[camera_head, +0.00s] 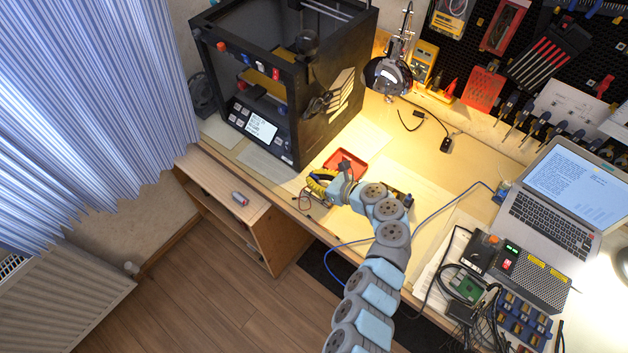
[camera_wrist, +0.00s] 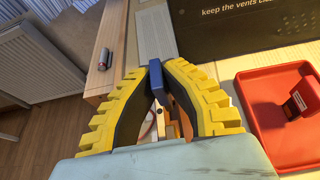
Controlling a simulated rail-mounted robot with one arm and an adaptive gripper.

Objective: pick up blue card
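The blue card (camera_wrist: 157,82) is a small, narrow dark blue piece in the wrist view, standing between my fingertips. My gripper (camera_wrist: 158,72) has yellow and black fingers that close in on it from both sides, and both tips appear to touch it. In the head view my gripper (camera_head: 318,184) is low over the front edge of the workbench, just left of the red tray. The card is too small to make out there. Whether it is clear of the bench is hard to tell.
A red tray (camera_wrist: 259,112) with a red piece (camera_wrist: 301,99) in it lies close on the right. A black 3D printer (camera_head: 325,97) stands behind. A small cylinder (camera_wrist: 104,58) lies on the lower ledge. A laptop (camera_head: 550,205) and cables are far right.

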